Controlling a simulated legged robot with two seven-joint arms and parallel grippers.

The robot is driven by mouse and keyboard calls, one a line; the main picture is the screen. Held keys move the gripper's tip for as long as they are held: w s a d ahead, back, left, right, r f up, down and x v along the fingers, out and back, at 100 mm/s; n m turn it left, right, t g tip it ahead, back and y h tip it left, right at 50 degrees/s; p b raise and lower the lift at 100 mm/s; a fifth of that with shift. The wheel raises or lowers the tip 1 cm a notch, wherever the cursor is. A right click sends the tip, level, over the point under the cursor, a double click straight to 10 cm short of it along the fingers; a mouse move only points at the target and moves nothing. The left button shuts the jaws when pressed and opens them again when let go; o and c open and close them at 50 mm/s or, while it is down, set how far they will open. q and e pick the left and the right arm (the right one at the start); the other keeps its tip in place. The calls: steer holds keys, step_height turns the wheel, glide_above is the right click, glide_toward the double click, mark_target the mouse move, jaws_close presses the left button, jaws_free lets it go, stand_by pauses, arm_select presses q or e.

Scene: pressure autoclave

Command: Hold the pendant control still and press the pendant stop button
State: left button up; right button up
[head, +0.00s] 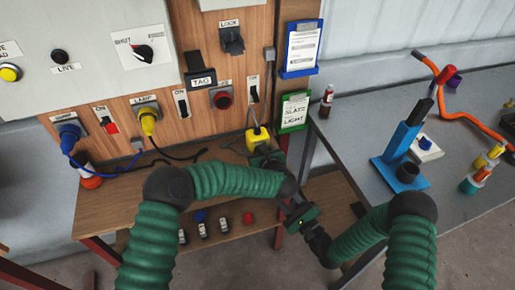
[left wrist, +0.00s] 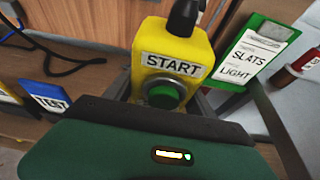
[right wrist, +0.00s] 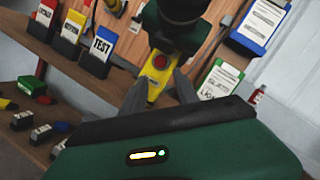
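The yellow pendant control (head: 258,139) hangs in front of the wood panel. It carries a START label and green button (left wrist: 163,95) in the left wrist view. The red button (right wrist: 160,62) shows on the pendant in the right wrist view; its label is not readable. My left gripper (head: 265,158) has a finger on each side of the pendant and looks shut on it (left wrist: 165,75). My right gripper (head: 292,199) is below the left one. Its fingers (right wrist: 160,88) are apart and empty, pointing toward the red button, with a gap before it.
Below is a wooden shelf (head: 120,200) with small items and label holders (right wrist: 98,48). A green SLATS LIGHT card (head: 294,112) hangs right of the pendant. A grey table (head: 340,135) with a blue stand (head: 402,150) is at right.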

arm_select(q)
jaws_close()
arm_select(e)
steer(key=shift+c, duration=0.2)
jaws_close()
stand_by(1.3)
